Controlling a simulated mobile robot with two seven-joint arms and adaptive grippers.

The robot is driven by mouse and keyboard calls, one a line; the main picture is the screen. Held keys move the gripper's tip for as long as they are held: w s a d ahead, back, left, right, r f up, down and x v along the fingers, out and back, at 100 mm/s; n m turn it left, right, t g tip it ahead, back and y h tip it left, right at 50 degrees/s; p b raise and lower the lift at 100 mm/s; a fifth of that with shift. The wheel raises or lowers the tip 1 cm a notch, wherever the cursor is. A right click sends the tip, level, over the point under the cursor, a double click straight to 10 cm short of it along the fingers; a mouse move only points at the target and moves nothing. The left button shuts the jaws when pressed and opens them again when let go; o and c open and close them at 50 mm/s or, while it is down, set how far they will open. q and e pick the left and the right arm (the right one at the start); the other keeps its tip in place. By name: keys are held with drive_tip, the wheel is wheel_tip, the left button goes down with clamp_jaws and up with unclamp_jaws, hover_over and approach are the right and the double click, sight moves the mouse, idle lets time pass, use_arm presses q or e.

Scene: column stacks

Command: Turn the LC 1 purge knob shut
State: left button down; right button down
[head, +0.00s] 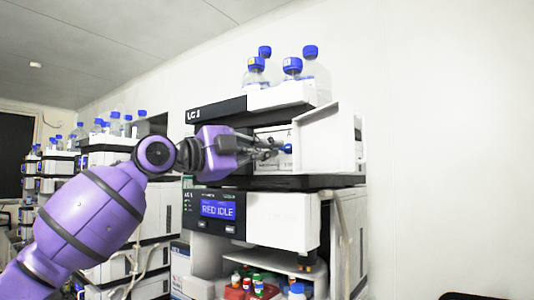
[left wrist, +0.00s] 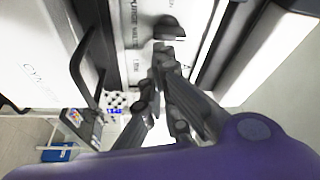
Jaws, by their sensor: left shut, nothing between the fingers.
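The LC 1 stack (head: 216,110) stands in the middle of the head view, with the white door (head: 325,138) of its upper module swung open. My left gripper (head: 277,147) reaches into that opening from the left. Its fingers are shut and empty. In the left wrist view a dark round knob (left wrist: 168,27) sits on a white panel with printed lettering, just beyond my left fingertips (left wrist: 166,52). Whether they touch it is unclear. My right gripper is out of view.
Blue-capped bottles (head: 292,68) stand on top of the stack. Below the opening is a module with a blue display (head: 218,209) reading "RED IDLE". Lower down is an open bay with small coloured bottles (head: 258,284). Other stacks (head: 110,160) stand behind at left.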

use_arm(q)
drive_tip(key=shift+w+a+f+m+y, duration=0.1)
drive_tip(key=shift+f+m+y, duration=0.1)
drive_tip(key=shift+m, duration=0.4)
drive_tip(key=shift+w+a+f+m+y, duration=0.1)
drive_tip(key=shift+f+m+y, duration=0.1)
drive_tip(key=shift+m, duration=0.4)
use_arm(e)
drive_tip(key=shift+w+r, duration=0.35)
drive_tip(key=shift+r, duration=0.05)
use_arm(q)
drive_tip(key=shift+f, duration=0.2)
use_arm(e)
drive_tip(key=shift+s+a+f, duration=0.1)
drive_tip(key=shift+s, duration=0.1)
use_arm(q)
drive_tip(key=shift+p, duration=0.3)
